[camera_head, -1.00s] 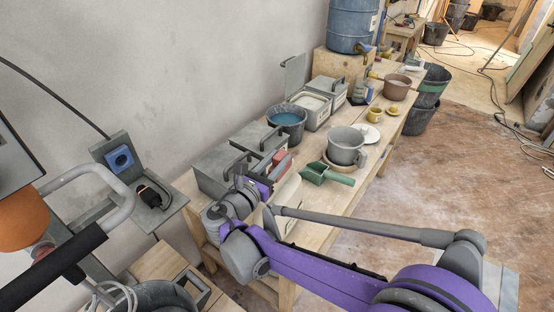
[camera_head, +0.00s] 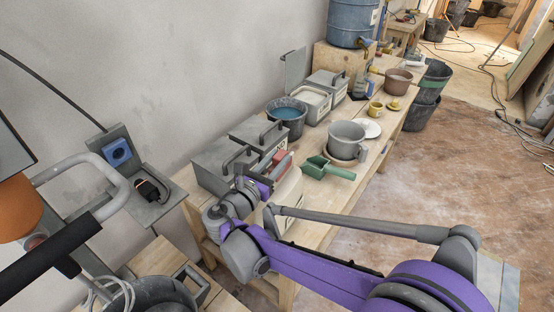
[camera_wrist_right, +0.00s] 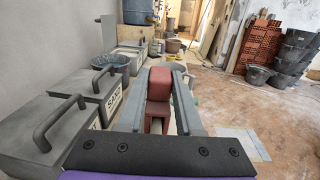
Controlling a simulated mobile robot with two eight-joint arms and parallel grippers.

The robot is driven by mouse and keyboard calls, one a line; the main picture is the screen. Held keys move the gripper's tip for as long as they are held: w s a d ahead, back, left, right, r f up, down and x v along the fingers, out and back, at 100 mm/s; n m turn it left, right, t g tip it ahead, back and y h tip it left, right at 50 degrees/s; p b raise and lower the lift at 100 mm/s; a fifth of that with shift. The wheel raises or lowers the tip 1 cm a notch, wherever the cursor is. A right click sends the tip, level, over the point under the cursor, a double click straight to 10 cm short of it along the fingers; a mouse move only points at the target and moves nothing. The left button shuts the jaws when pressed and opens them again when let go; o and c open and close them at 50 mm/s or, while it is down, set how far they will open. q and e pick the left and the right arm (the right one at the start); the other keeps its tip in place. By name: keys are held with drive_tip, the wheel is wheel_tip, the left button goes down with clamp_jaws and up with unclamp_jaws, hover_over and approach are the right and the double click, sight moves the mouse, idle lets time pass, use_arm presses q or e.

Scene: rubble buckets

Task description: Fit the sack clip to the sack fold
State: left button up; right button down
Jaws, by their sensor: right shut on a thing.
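The sack clip appears to be the red block held in my right gripper (camera_head: 266,172). In the right wrist view the red clip (camera_wrist_right: 159,84) sits between the two grey fingers, which press on its sides. In the head view the red clip (camera_head: 279,160) shows partly behind the gripper, above the bench beside the grey boxes. A pale, sack-like object (camera_head: 288,196) stands just right of the gripper, partly covered by my arm. I cannot make out its fold, nor whether the clip touches it. My left gripper is out of view.
Grey lidded boxes (camera_head: 222,172) stand left of the gripper against the wall. A green scoop (camera_head: 330,169), a grey pot (camera_head: 345,140) and a bucket of blue liquid (camera_head: 287,115) stand further along the bench. The floor to the right is mostly clear.

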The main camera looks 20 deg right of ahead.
drive_tip(key=shift+f, duration=0.1)
idle(0.5)
drive_tip(key=shift+f, duration=0.15)
drive_tip(key=c, duration=0.5)
unclamp_jaws()
drive_tip(key=v, duration=1.1)
drive_tip(key=shift+b, duration=0.3)
